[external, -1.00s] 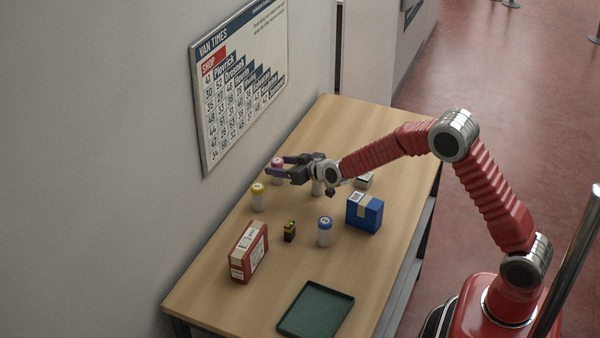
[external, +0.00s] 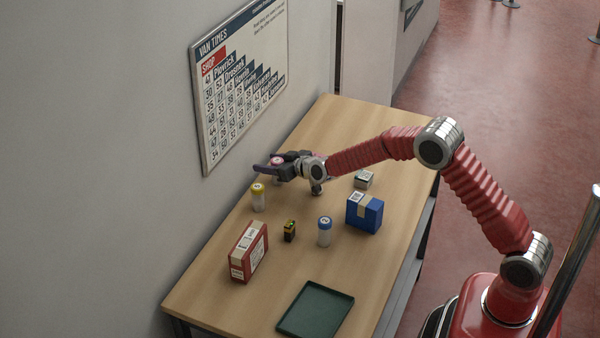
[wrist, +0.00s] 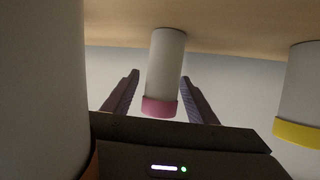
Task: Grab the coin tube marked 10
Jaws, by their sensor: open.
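A clear tube with a pink cap (external: 277,161) stands upright near the wall; its cap marking is too small to read. My gripper (external: 272,165) is open, with one finger on each side of this tube. In the wrist view, where things appear upside down, the pink-capped tube (wrist: 166,70) lies between the spread fingers (wrist: 160,80), with gaps beside it. A yellow-capped tube (external: 258,197) stands nearer, also in the wrist view (wrist: 299,100). A blue-capped tube (external: 324,231) stands further right. Another tube (external: 317,189) is mostly hidden under my wrist.
On the wooden counter (external: 215,290) are a red box (external: 248,252), a small dark patterned box (external: 289,231), a blue box (external: 365,212), a small grey box (external: 363,179) and a green tray (external: 316,309). A pale cylinder (wrist: 40,90) looms close at left in the wrist view.

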